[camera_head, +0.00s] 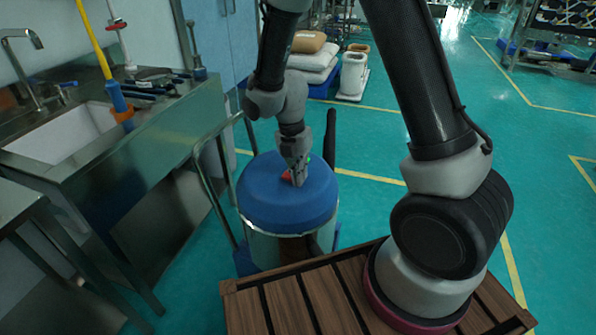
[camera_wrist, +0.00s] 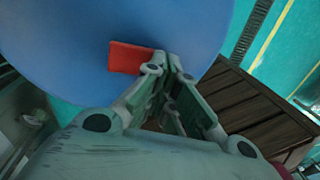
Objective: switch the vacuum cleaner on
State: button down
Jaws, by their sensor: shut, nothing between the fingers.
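The vacuum cleaner (camera_head: 285,205) stands on the floor beyond my wooden deck. It has a round blue lid and a shiny metal drum. A red switch (camera_head: 287,176) sits on top of the lid, and in the wrist view the red switch (camera_wrist: 130,57) lies just left of the fingertips. My gripper (camera_head: 298,182) points down at the lid with its fingers together and nothing between them. Its fingertips (camera_wrist: 172,62) are close beside the switch; I cannot tell whether they touch it or the lid. In the head view the gripper partly hides the switch.
A steel sink bench (camera_head: 150,150) stands to the left, with a faucet and tools. A metal handle frame (camera_head: 205,180) rises beside the vacuum cleaner. White sacks (camera_head: 318,68) and a white container (camera_head: 353,75) stand behind.

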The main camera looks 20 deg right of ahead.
jog(key=shift+a, duration=0.1)
jog(key=shift+w+a+r, duration=0.4)
jog(key=shift+w+a, duration=0.05)
jog(key=shift+r, duration=0.35)
notch_tip(320, 180, up, 13)
jog(key=s+d, duration=0.1)
jog(key=shift+d, duration=0.25)
jog(key=shift+s, duration=0.15)
